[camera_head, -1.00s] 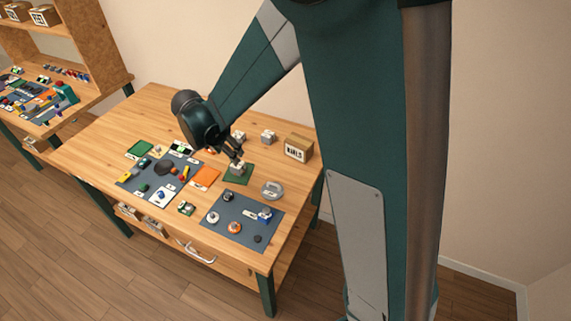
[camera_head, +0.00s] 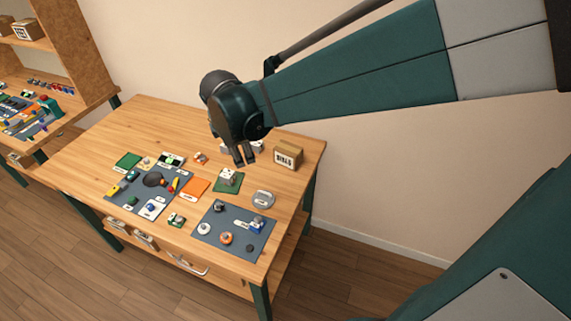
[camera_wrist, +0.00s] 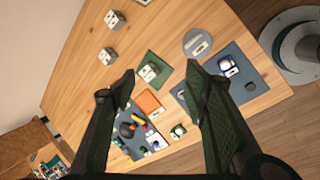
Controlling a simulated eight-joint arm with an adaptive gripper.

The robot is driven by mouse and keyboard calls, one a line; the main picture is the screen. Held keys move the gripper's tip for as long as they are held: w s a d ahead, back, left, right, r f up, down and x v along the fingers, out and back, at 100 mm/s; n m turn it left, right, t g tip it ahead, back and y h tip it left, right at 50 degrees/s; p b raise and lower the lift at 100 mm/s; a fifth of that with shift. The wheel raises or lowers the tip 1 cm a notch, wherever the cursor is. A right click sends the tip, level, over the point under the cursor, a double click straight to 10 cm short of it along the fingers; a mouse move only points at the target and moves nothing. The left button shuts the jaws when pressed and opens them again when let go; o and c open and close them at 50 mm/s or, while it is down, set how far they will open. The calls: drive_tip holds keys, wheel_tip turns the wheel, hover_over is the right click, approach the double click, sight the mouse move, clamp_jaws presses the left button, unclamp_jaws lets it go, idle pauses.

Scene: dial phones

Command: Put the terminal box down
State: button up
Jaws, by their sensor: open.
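A small light grey box, which I take to be the terminal box (camera_head: 227,175), rests on a dark green mat (camera_head: 221,187) on the table. It also shows in the wrist view (camera_wrist: 149,71), on its mat, between my fingertips in the picture but well below them. My gripper (camera_head: 244,160) is open and empty. It hangs above the table, behind and slightly right of the box in the head view, apart from it.
Two similar grey boxes (camera_wrist: 114,18) (camera_wrist: 108,55) stand on the table. A cardboard box (camera_head: 288,157) is at the back right. A grey round item (camera_head: 263,199), an orange mat (camera_head: 195,188) and grey mats with small parts (camera_head: 212,236) lie nearby.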

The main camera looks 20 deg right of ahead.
drive_tip(key=s+d+r+m+t, duration=0.1)
drive_tip(key=s+d+r+m, duration=0.1)
drive_tip(key=s+m, duration=0.4)
drive_tip(key=s+d+r+m+t+y, duration=0.1)
drive_tip(key=s+d+r+m, duration=0.1)
drive_tip(key=s+m, duration=0.4)
drive_tip(key=s+d+r+m+t, duration=0.1)
drive_tip(key=s+d+m, duration=0.3)
drive_tip(key=s, duration=0.6)
drive_tip(key=shift+s+r+m+y, duration=0.2)
drive_tip(key=shift+r+m+y, duration=0.25)
drive_tip(key=shift+m, duration=0.45)
idle(4.9)
